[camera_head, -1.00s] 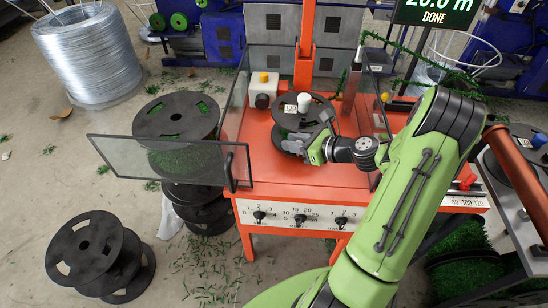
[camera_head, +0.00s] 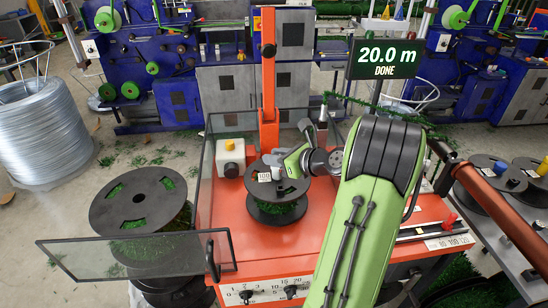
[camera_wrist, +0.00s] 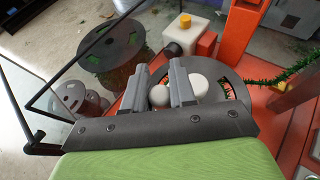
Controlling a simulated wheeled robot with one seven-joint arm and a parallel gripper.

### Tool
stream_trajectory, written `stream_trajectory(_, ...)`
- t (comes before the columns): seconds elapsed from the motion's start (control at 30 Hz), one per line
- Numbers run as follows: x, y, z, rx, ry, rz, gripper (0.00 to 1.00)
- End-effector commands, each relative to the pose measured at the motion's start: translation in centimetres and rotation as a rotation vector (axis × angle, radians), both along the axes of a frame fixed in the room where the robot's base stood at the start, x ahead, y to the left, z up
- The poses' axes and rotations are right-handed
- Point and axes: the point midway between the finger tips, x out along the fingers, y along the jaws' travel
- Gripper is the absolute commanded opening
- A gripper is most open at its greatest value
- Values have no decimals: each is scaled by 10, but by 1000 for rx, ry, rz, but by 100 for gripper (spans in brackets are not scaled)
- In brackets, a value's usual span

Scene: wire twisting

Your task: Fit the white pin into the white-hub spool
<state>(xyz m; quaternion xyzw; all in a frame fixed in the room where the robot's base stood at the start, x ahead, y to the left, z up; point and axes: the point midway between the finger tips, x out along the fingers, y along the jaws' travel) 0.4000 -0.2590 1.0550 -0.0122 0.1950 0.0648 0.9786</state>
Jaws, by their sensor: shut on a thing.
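A black spool (camera_head: 277,208) with green wire on it stands on the orange machine top (camera_head: 225,200). In the wrist view its black upper flange (camera_wrist: 236,98) lies around and beyond the fingers. My gripper (camera_head: 291,163) is above the spool's top; its fingers also show in the wrist view (camera_wrist: 170,88). It is shut on a white rounded piece (camera_wrist: 159,95), seemingly the white pin. A second white rounded piece (camera_wrist: 198,88), seemingly the hub, shows just right of the fingers. The pin's lower end is hidden, and I cannot tell whether it touches the hub.
A clear guard panel (camera_head: 140,259) swings out at the front left. A white box with a yellow button (camera_head: 231,157) stands left of the spool. An orange post (camera_head: 268,75) rises behind. A larger black spool (camera_head: 138,198) stands on the left.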

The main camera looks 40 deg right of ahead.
Motion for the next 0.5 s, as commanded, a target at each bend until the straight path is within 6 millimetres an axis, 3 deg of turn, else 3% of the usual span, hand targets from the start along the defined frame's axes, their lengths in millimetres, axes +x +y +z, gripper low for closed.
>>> stream_trajectory(0.1, -1, 0, 4, 1, -2, 0, 0)
stream_trajectory(0.5, -1, 0, -29, 1, -1, 1, 0)
